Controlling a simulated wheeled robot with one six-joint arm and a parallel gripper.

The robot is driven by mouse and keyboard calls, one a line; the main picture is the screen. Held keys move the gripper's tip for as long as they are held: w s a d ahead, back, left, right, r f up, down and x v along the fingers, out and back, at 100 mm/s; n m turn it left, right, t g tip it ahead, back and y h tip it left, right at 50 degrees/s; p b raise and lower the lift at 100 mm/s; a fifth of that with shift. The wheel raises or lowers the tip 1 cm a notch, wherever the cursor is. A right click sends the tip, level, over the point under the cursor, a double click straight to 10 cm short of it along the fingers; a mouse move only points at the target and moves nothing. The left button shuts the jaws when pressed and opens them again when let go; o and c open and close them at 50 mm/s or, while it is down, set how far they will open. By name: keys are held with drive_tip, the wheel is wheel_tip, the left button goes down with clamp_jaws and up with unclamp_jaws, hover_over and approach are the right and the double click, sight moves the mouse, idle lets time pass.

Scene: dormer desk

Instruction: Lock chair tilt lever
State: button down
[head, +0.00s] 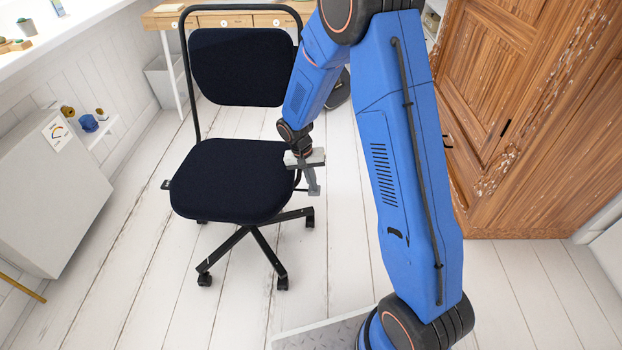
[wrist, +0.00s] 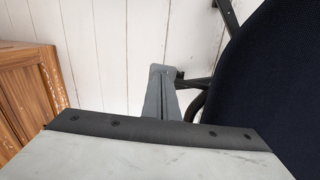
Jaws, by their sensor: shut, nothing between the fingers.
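The office chair (head: 228,180) has a dark navy seat and backrest on a black frame and a star base with casters. My gripper (head: 314,190) is shut and points down just right of the seat's right edge. In the wrist view its closed grey fingers (wrist: 160,72) are beside the dark seat (wrist: 275,85). A small dark bar end (wrist: 181,75) shows right by the fingertips; it may be the tilt lever, and I cannot tell whether they touch. Another small dark lever (head: 166,185) sticks out at the seat's left side. The underside of the seat is hidden.
A wooden wardrobe (head: 530,120) stands on the right. A desk with drawers (head: 225,20) is behind the chair. A grey cabinet (head: 50,190) stands at the left wall. The white plank floor (head: 150,290) is clear in front of the chair.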

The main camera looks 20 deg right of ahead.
drive_tip(key=shift+s+d+f+y, duration=0.1)
drive_tip(key=shift+d+f+y, duration=0.2)
drive_tip(key=shift+f, duration=0.3)
drive_tip(key=shift+a+f, duration=0.15)
drive_tip(key=shift+f, duration=0.05)
drive_tip(key=shift+r, duration=0.2)
drive_tip(key=shift+r, duration=0.65)
drive_tip(key=shift+r, duration=0.15)
wheel_tip(320, 180, up, 14)
